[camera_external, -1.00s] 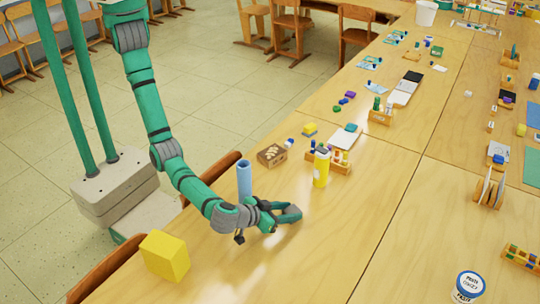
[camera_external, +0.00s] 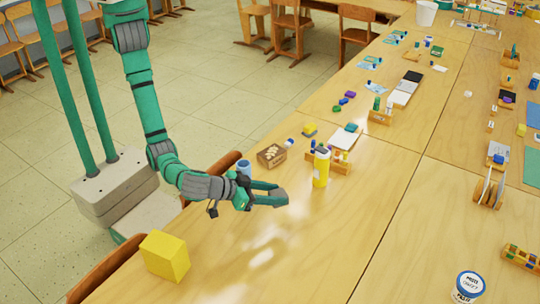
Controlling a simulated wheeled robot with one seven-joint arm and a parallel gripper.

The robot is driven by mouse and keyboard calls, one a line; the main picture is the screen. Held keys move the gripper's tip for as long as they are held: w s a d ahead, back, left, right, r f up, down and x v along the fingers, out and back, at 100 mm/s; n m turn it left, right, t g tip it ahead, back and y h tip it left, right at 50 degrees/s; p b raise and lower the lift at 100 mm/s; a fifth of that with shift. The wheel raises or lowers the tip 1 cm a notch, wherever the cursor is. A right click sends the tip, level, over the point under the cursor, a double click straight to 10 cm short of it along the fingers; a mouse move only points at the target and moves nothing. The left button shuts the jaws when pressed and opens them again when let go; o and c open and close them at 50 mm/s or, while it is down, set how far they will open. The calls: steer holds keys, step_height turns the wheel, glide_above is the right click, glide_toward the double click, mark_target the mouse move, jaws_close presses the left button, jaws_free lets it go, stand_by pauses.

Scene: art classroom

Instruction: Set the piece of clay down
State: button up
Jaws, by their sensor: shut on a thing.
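My gripper (camera_external: 268,194) is above the near table (camera_external: 320,240), pointing right, with its shadow on the wood below and in front of it. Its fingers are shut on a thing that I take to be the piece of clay. The clay is mostly hidden by the fingers, and its shape and colour cannot be made out. The gripper is held clear of the tabletop, left of a yellow bottle (camera_external: 321,168).
A blue cylinder (camera_external: 243,167) stands behind my wrist, mostly hidden. A yellow block (camera_external: 165,255) stands near the left edge. A brown box (camera_external: 271,156) and a wooden rack (camera_external: 342,166) are farther back. The tabletop in front is bare.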

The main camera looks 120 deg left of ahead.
steer(key=s+d+r+m+t+h, duration=0.35)
steer(key=s+d+m+h, duration=0.2)
steer(key=s+d, duration=0.5)
steer(key=shift+m+t, duration=0.45)
steer(key=shift+t, duration=0.1)
steer(key=w+d+f, duration=0.1)
steer(key=w+f, duration=0.2)
steer(key=w, duration=0.1)
steer(key=w+d+f, duration=0.1)
steer(key=w+f, duration=0.2)
steer(key=w, duration=0.1)
steer(key=w+d+f, duration=0.2)
steer(key=w+f, duration=0.1)
steer(key=w, duration=0.1)
steer(key=shift+f, duration=0.35)
steer(key=shift+w+f, duration=0.25)
steer(key=shift+f, duration=1.55)
steer(key=shift+f, duration=0.1)
steer(key=o, duration=1.2)
steer(key=shift+c, duration=0.2)
